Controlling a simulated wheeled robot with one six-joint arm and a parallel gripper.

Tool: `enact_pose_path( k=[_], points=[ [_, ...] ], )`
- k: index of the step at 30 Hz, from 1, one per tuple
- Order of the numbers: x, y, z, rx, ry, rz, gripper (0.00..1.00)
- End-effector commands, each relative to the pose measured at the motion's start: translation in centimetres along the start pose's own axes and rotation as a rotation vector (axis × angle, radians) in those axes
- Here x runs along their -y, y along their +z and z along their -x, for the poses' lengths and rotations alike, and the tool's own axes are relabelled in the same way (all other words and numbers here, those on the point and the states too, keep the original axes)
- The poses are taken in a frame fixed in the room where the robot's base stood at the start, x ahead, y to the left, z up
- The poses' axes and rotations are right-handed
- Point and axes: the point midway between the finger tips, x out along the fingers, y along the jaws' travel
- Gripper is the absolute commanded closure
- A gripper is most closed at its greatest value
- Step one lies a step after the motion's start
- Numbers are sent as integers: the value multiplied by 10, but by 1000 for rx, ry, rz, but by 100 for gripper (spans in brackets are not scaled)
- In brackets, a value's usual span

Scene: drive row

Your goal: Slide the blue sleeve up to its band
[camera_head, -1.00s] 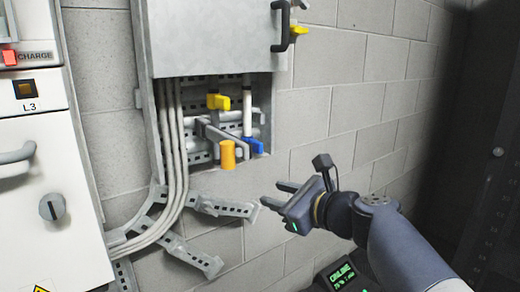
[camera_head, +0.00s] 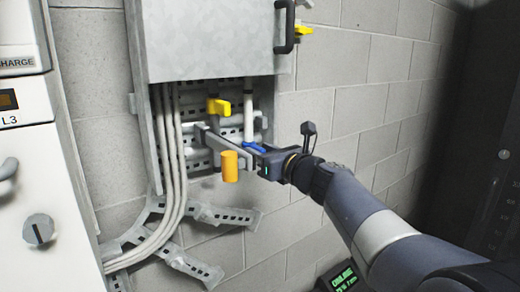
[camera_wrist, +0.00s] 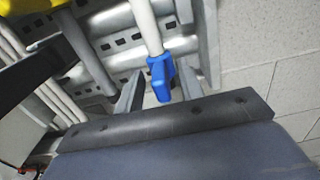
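The blue sleeve (camera_head: 254,147) sits low on a white upright rod (camera_head: 248,119) inside the open bottom of the grey wall cabinet. A small dark band (camera_head: 248,91) shows higher on the rod, with bare white rod between. In the wrist view the blue sleeve (camera_wrist: 161,79) has a side tab and lies between the two grey fingers of my gripper (camera_wrist: 160,93). Gaps show beside the sleeve, so the fingers look open and not clamped. In the head view my gripper (camera_head: 248,158) is at the sleeve's height and partly hides its lower part.
An orange cylinder grip (camera_head: 229,167) on a grey lever (camera_head: 210,137) stands just left of my gripper. A yellow sleeve (camera_head: 218,106) is on a neighbouring rod. The cabinet door (camera_head: 210,40) hangs above. Grey cables run down the left. The block wall at right is clear.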

Motion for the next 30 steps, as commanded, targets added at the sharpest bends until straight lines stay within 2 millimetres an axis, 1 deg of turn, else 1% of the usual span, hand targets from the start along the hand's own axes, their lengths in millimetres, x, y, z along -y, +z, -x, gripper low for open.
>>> enact_pose_path(
  k=[1,4,12,25,30],
  points=[
    [0,0,-4,-1,1,0,64],
    [0,0,-8,-1,0,1,64],
    [0,0,-8,0,0,1,64],
    [0,0,-8,-1,0,1,100],
    [0,0,-8,-1,0,1,100]
  ],
)
